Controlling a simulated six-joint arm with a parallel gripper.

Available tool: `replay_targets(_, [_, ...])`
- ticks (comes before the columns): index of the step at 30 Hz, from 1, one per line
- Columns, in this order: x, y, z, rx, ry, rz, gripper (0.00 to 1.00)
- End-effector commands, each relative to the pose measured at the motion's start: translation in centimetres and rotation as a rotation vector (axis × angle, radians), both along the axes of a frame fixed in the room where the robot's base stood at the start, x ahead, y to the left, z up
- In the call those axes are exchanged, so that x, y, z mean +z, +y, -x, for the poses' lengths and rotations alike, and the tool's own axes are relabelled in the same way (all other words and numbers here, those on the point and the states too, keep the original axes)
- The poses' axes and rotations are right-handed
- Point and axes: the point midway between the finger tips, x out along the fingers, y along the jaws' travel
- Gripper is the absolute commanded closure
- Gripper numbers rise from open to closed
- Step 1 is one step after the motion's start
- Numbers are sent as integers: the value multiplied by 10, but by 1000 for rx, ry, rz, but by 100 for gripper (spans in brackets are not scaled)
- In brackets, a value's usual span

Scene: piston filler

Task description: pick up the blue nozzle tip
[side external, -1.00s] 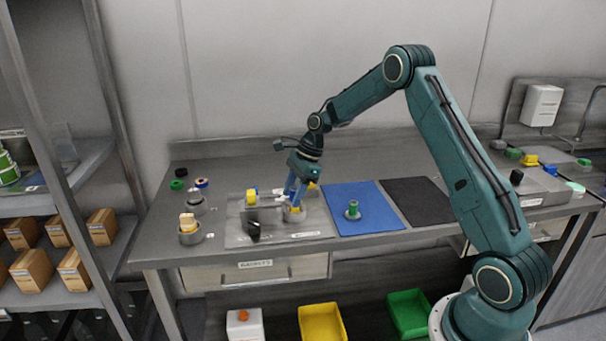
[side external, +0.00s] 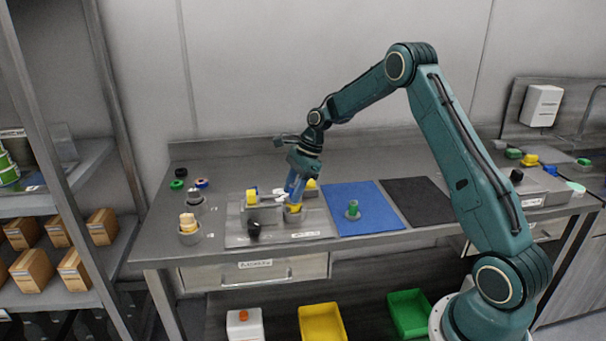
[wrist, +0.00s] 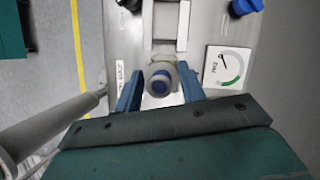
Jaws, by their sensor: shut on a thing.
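The blue nozzle tip (wrist: 160,86) shows end-on in the wrist view as a blue round piece in a grey collar, between my two blue fingers. My gripper (wrist: 159,92) is shut on it, one finger on each side. In the side view my gripper (side external: 294,197) points down, low over the filler's metal plate (side external: 238,238), with a yellow part (side external: 293,209) just beneath the fingertips. There the nozzle tip cannot be told apart from the blue fingers. I cannot tell whether it is still seated.
A yellow part (side external: 252,195) and a black knob (side external: 254,231) stand on the plate to the left. A blue mat (side external: 372,218) with a green piece (side external: 353,207) and an empty black mat (side external: 414,200) lie to the right. A dial gauge (wrist: 228,70) is close by.

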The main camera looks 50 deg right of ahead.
Motion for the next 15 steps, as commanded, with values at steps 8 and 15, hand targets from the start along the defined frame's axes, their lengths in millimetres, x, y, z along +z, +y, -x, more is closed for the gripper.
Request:
replay_targets(8, [39,-1,-1,-1,-5,3,86])
replay_targets(15, [73,-1,-1,-2,-3,0,86])
